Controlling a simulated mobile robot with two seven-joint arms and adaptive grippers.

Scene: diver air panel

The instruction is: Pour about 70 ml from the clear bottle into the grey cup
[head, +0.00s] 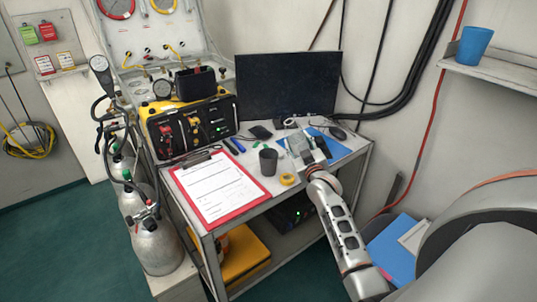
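The grey cup (268,161) stands upright on the table between the clipboard and my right arm. My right gripper (302,150) is over the right part of the table, a little to the right of the cup and apart from it. Its fingers are small and hard to make out, so I cannot tell whether it is open or holds anything. I cannot make out the clear bottle for sure; a pale, greyish shape at the gripper blends with it. My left gripper is not in view.
A red-edged clipboard (212,187) lies left of the cup, and a yellow tape roll (287,179) lies close to its right. Behind are a yellow-black panel box (188,128) and a dark monitor (287,84). A blue cup (473,46) stands on the wall shelf. Gas cylinders (157,247) stand at left.

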